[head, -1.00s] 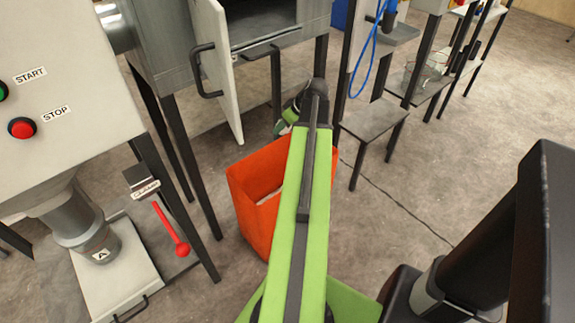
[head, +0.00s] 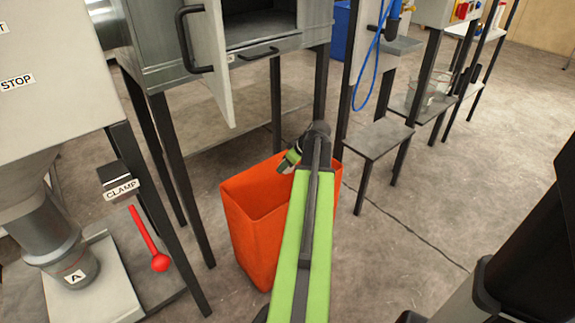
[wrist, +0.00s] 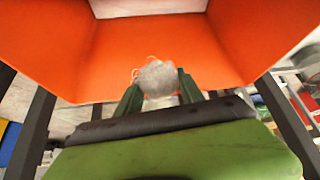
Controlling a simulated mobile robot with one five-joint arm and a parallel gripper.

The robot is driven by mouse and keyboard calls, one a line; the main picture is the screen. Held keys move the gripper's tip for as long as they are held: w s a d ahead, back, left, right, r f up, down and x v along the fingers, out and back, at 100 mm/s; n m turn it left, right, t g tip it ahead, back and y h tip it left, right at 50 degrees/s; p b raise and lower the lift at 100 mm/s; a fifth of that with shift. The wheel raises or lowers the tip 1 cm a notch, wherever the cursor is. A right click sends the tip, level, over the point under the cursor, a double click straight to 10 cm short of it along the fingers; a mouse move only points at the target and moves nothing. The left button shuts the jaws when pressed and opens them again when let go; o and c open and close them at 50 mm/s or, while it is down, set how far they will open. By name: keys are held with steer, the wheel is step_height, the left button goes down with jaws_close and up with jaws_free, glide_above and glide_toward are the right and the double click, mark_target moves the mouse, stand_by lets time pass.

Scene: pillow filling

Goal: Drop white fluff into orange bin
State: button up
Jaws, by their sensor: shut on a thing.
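The orange bin (head: 255,235) stands open on the floor in the head view. Its orange walls (wrist: 150,50) fill much of the wrist view. My gripper (wrist: 160,88) is shut on a clump of white fluff (wrist: 157,76), which sits between its two dark green fingers. In the head view my gripper (head: 287,163) is at the far side of the bin's opening, with my green arm reaching across the bin's right side. The fluff cannot be made out there. My arm hides part of the bin.
A grey cabinet (head: 165,60) with an open white door (head: 212,60) stands behind and left of the bin. A red clamp lever (head: 150,240) is at the left. A small grey table (head: 377,138) stands to the right. Open floor lies at the right.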

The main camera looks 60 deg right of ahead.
step_height(320, 180, down, 2)
steer(key=shift+f+b, duration=0.1)
steer(key=shift+b, duration=0.45)
steer(key=o, duration=1.4)
steer(key=shift+r, duration=0.2)
steer(key=p+v, duration=1.4)
steer(key=v, duration=0.3)
steer(key=shift+p, duration=0.4)
